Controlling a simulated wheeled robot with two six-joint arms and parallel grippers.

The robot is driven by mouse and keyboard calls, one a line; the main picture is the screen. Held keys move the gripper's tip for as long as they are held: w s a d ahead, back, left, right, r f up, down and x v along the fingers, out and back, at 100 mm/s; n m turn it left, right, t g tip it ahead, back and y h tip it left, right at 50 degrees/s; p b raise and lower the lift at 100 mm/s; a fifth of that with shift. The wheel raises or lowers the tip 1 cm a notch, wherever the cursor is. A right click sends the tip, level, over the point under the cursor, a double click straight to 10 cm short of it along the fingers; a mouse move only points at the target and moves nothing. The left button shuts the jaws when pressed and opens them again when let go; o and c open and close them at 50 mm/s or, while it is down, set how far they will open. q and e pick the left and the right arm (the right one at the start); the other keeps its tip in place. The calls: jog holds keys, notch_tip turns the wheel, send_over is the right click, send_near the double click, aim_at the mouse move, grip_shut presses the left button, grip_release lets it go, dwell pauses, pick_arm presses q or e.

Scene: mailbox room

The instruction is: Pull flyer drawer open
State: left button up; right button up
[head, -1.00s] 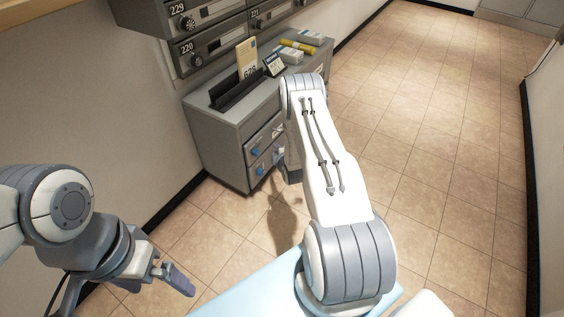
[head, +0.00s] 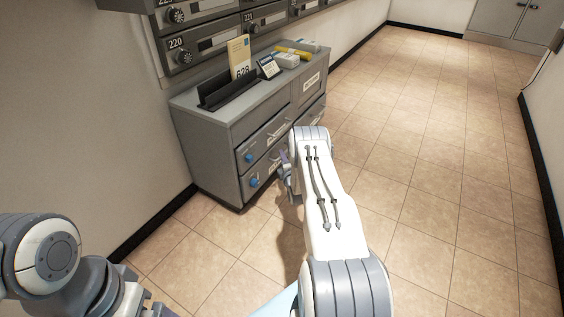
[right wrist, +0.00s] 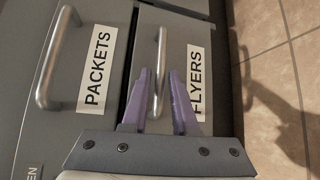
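The flyer drawer is the lower drawer (head: 262,171) of the grey cabinet, with a blue knob at its left. It looks closed in the head view. In the right wrist view its face (right wrist: 180,30) carries a FLYERS label (right wrist: 199,80) and a metal bar handle (right wrist: 161,50). My right gripper (right wrist: 160,75) is open, its two purple fingers on either side of the handle in the picture. I cannot tell whether they touch it. In the head view the right gripper (head: 286,163) is beside the drawer front, partly behind my arm. My left gripper is mostly cut off at the bottom left.
The PACKETS drawer (right wrist: 85,20), with its own handle (right wrist: 52,60), is just above. On the cabinet top (head: 215,116) are a black holder (head: 228,90), a small sign (head: 268,67) and boxes. Mailboxes (head: 205,45) hang above. Tiled floor (head: 430,130) is clear to the right.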

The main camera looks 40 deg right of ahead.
jog(key=shift+b+x, duration=0.3)
jog(key=shift+x, duration=0.6)
grip_shut()
dwell(0.9)
